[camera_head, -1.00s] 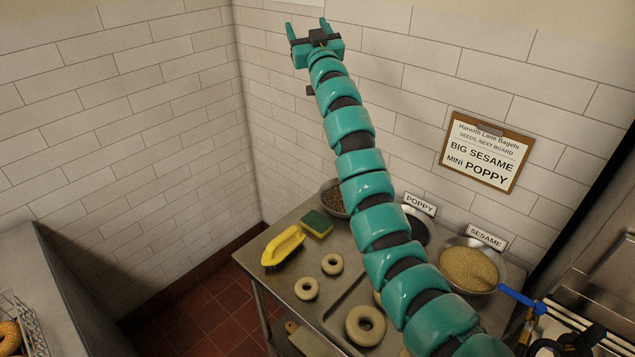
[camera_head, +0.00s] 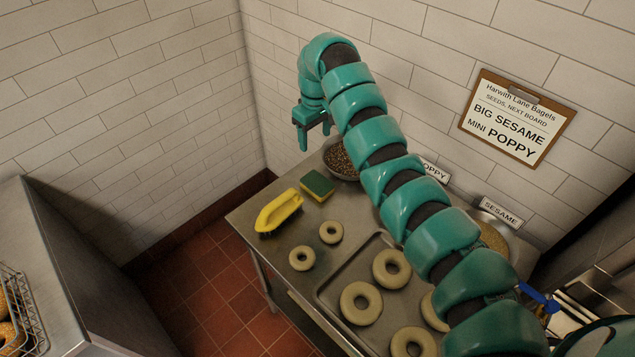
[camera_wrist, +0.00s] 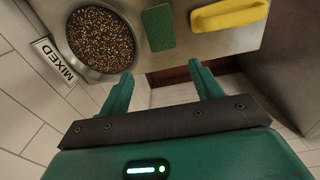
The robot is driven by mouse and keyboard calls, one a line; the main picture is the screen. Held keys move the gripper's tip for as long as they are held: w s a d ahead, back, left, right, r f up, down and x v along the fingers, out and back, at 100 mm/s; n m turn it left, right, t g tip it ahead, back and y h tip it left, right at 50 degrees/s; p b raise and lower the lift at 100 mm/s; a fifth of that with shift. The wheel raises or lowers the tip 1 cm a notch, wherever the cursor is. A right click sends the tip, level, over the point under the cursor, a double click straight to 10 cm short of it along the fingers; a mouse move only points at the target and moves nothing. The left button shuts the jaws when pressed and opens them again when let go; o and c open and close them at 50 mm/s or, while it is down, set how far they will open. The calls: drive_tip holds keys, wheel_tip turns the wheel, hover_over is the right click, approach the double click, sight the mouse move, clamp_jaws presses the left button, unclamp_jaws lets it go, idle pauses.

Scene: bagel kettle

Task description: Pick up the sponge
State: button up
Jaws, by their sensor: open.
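The sponge (camera_head: 317,185) is a small block with a green top and a yellow side. It lies on the steel table near the back left corner, between the yellow brush and the seed bowl. In the wrist view the sponge's green face (camera_wrist: 159,28) shows ahead of the fingers, near the top of the picture. My gripper (camera_head: 315,138) points down above and behind the sponge, apart from it. Its two fingers (camera_wrist: 162,88) are spread in the wrist view with nothing between them.
A yellow brush (camera_head: 278,212) lies left of the sponge. A bowl of mixed seeds (camera_head: 341,160) stands right of it, with a MIXED label (camera_wrist: 54,62). Several dough rings lie on the table and tray (camera_head: 335,312). Tiled walls stand close behind.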

drive_tip(key=p, duration=0.1)
hover_over(317, 182)
wheel_tip(317, 182, down, 12)
drive_tip(key=shift+s+f, duration=0.1)
drive_tip(key=shift+f, duration=0.1)
wheel_tip(317, 182, down, 3)
drive_tip(key=p, duration=0.2)
drive_tip(key=shift+p, duration=0.4)
drive_tip(key=shift+f, duration=1.15)
drive_tip(key=c, duration=0.6)
